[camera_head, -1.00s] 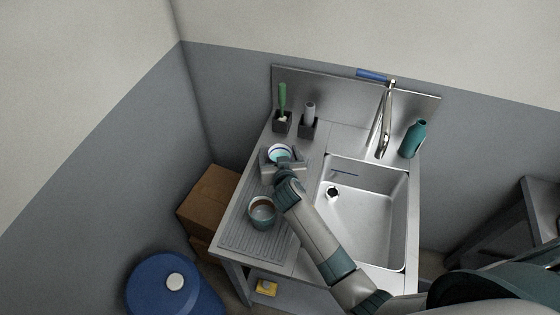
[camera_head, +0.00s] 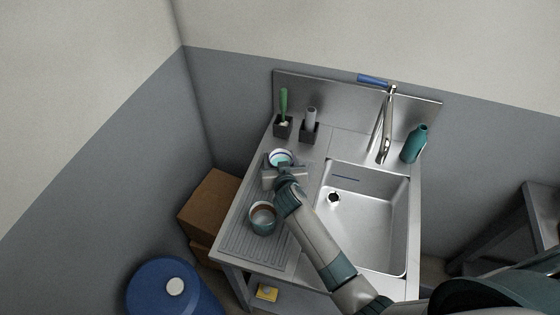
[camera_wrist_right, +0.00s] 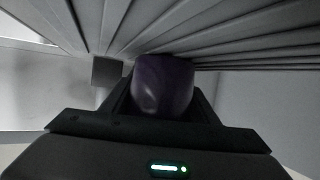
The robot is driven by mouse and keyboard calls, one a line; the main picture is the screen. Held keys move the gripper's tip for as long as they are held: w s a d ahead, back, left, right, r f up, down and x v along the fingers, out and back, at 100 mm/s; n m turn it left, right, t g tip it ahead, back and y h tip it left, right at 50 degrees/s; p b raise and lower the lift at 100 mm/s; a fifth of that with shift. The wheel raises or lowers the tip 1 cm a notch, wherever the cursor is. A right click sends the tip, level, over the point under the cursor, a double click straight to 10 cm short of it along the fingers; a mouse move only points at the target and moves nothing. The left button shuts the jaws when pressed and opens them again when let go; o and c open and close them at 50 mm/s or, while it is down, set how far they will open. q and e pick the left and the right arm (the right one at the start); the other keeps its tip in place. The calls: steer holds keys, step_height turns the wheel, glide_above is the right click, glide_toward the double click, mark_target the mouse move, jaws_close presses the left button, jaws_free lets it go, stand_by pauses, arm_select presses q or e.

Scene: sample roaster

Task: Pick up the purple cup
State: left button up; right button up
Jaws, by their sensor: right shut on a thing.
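The purple cup (camera_head: 281,157) stands on the ridged drainboard left of the sink, its purple rim and pale inside showing in the head view. My right gripper (camera_head: 283,170) reaches it from the near side and is shut on it. In the right wrist view the dark purple cup (camera_wrist_right: 163,84) sits between the jaws, with the drainboard ridges close by. The gripper hides the cup's near side in the head view, and I cannot tell whether its base touches the drainboard. My left gripper is not in view.
A grey-teal cup (camera_head: 263,218) with brown contents stands nearer on the drainboard (camera_head: 243,238), close to my right arm. Two dark holders (camera_head: 309,133) stand behind the purple cup. The sink (camera_head: 365,225), faucet (camera_head: 385,135) and teal bottle (camera_head: 414,144) are to the right.

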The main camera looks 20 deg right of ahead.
mark_target(281, 150)
steer(key=shift+r, duration=0.35)
steer(key=shift+r+b, duration=0.7)
steer(key=shift+r, duration=0.8)
steer(key=shift+d+r, duration=0.15)
steer(key=shift+r, duration=0.15)
steer(key=s+d+r+b, duration=0.3)
steer(key=s+d+r, duration=0.3)
steer(key=d, duration=0.3)
steer(key=shift+d+r, duration=0.35)
